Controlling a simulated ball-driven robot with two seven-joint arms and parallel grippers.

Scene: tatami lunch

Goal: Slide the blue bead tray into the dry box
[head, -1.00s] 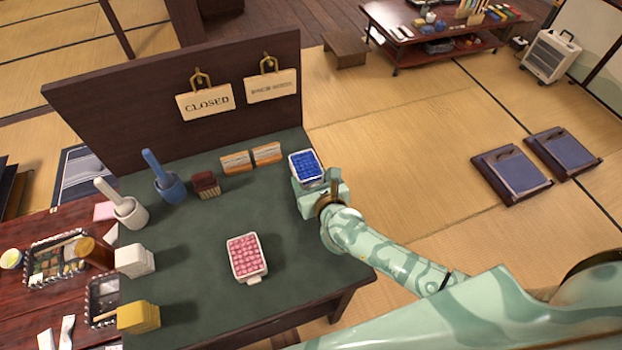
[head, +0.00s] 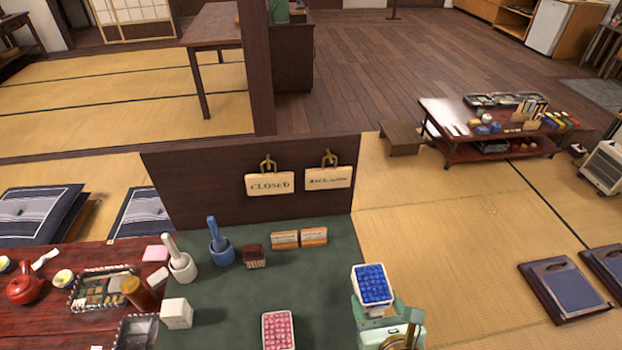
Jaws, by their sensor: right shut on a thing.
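The blue bead tray (head: 372,284) is a small white-rimmed tray filled with blue beads. My right gripper (head: 376,309) is shut on its near end and holds it, beads facing up, at the right side of the green-topped table (head: 225,285). The gripper hides part of the tray's near end. A similar tray of pink beads (head: 278,331) lies on the green top to the left, cut by the bottom edge. I cannot make out a dry box in this view. My left gripper is not in view.
A dark upright board (head: 215,200) with two hanging signs stands along the table's back. Open tatami (head: 460,240) lies to the right.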

